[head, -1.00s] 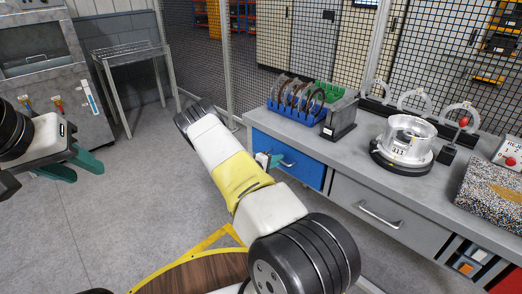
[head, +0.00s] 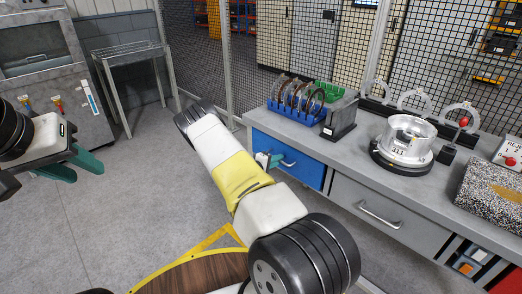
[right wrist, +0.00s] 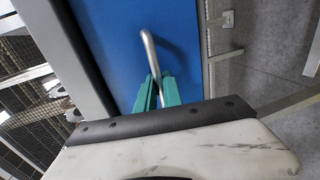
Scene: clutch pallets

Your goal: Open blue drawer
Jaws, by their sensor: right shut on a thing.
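The blue drawer (head: 302,162) is in the left end of the grey workbench in the head view, and its front looks flush with the bench. Its metal bar handle (head: 289,164) shows there. In the right wrist view the blue drawer front (right wrist: 110,40) fills the middle, and the handle (right wrist: 152,58) runs down between the green fingers. My right gripper (right wrist: 157,90) is shut on the handle. In the head view my right arm hides part of that gripper (head: 272,160). My left gripper (head: 80,164) is at the far left, away from the bench, its green fingers apart and empty.
A grey drawer (head: 378,205) is right of the blue one. On the bench stand a blue rack with rings (head: 298,98), a metal housing (head: 405,140) and a speckled block (head: 492,190). A metal-legged stand (head: 130,75) is at the back left. The floor before it is clear.

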